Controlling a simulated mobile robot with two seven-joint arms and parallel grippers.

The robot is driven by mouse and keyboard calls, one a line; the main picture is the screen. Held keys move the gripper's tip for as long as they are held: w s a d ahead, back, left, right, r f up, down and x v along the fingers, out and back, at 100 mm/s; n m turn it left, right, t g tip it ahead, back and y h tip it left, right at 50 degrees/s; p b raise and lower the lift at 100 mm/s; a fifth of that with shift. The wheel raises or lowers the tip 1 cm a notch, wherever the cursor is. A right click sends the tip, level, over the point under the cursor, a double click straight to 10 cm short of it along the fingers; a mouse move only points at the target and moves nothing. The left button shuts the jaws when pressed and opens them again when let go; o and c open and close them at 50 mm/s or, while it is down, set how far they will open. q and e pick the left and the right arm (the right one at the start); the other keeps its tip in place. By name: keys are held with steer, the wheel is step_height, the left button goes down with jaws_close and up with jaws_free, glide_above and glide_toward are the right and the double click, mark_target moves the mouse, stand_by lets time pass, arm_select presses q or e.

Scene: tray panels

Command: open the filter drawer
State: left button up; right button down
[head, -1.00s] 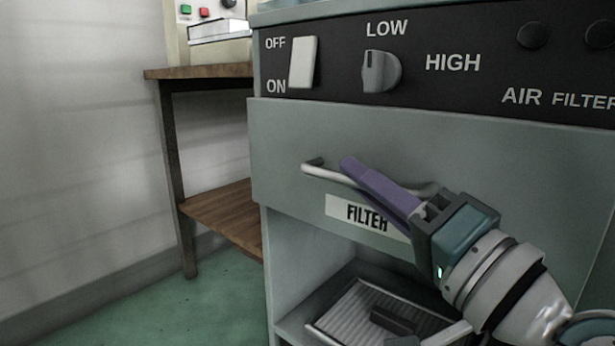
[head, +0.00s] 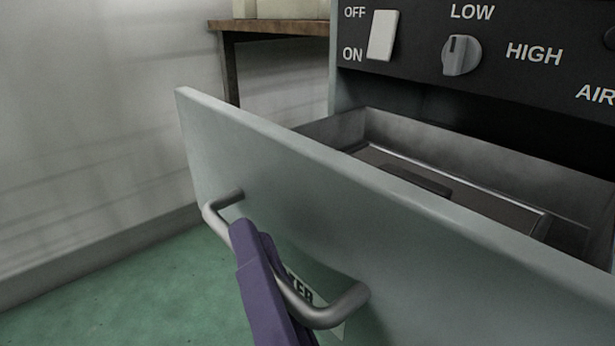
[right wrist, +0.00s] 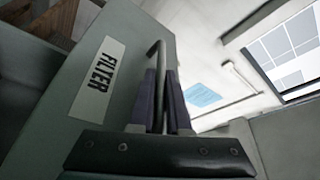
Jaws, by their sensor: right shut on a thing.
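The filter drawer (head: 420,215) stands pulled well out of the cabinet, and its inside shows with a dark framed filter tray (head: 480,190) lying in it. Its curved grey handle (head: 345,305) is on the front panel. My right gripper (head: 252,240), with purple fingers, is shut on the handle near its left part. In the right wrist view the two fingers (right wrist: 163,95) close on the handle bar, beside the FILTER label (right wrist: 98,79). The label is partly hidden in the head view. My left gripper is not in view.
The control panel (head: 490,35) with a white switch (head: 382,36) and a knob (head: 461,55) is above the drawer. A wooden table (head: 270,25) stands behind at the left against the wall. Green floor (head: 130,290) is clear at lower left.

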steer(key=shift+s+a, duration=0.95)
steer(key=shift+a, duration=0.25)
steer(key=c, duration=0.9)
jaws_free()
steer(key=p+v, duration=0.1)
steer(key=v, duration=0.9)
steer(key=shift+p, duration=0.4)
